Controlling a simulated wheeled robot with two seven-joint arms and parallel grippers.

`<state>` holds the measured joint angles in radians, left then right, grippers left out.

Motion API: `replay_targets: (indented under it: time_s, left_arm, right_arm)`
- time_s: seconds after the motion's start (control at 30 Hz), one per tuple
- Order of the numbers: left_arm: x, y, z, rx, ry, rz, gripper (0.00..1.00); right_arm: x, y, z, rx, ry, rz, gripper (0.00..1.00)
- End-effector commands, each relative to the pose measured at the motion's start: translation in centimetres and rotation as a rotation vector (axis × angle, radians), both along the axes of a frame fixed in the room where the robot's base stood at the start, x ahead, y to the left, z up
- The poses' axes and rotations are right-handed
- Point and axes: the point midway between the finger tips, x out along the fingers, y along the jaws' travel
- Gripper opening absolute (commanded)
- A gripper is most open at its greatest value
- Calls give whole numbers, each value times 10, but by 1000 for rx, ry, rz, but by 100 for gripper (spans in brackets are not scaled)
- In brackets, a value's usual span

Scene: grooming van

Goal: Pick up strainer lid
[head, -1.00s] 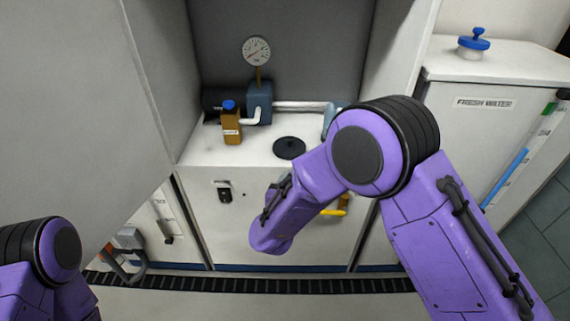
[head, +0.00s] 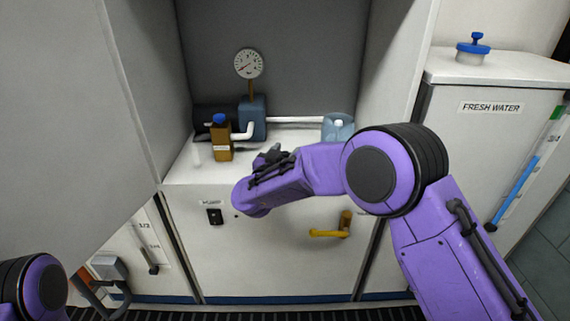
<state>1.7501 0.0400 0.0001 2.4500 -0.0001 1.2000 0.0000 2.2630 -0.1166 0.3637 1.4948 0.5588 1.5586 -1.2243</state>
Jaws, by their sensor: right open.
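My right arm reaches in from the right, and its gripper (head: 272,154) is over the white counter (head: 187,175), at the spot of the dark round lid. The gripper is open. The lid, which I take to be the strainer lid, is largely hidden behind my wrist and fingers. Dark shapes blend there, so I cannot tell whether the fingers touch it. A blue-grey strainer-like pot (head: 337,127) stands on the counter to the right, partly behind my arm. My left gripper is out of view; only part of the left arm shows at bottom left.
A brown bottle with a blue cap (head: 221,141) and a blue pump block (head: 252,119) with a gauge (head: 248,63) stand left of my gripper. A white pipe (head: 300,120) runs behind. Cabinet walls close in both sides. A yellow handle (head: 330,233) sticks out below.

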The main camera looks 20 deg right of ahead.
Motion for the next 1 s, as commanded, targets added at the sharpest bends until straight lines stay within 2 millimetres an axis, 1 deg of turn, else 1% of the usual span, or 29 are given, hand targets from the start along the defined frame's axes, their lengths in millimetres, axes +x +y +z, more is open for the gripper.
replay_targets:
  time_s: [0.13, 0.17, 0.2, 0.3, 0.63, 0.73, 0.83, 0.9, 0.93, 1.0]
  left_arm:
    - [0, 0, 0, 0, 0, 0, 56]
    - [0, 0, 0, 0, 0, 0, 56]
    - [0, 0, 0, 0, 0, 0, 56]
    - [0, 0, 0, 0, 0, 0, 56]
    - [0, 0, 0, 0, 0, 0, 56]
    - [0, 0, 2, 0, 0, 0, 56]
    - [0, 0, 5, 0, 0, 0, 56]
    - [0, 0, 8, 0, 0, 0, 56]
    - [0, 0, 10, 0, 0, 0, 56]
    - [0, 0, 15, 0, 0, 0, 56]
  right_arm:
    - [0, 1, 0, 0, 0, 1, 51]
    - [0, 1, 0, 0, 0, 1, 42]
    - [0, 1, 0, 0, 0, 1, 28]
    - [0, 1, 0, 0, 0, 1, 0]
    - [0, 1, 1, 0, 0, 1, 0]
    - [0, 1, 6, 0, -1, 1, 0]
    - [0, 1, 18, 0, -1, 1, 0]
    - [0, 1, 32, 2, -3, 1, 0]
    - [-2, 1, 38, 0, -1, 3, 0]
    - [-15, 2, 54, -1, -2, 3, 0]
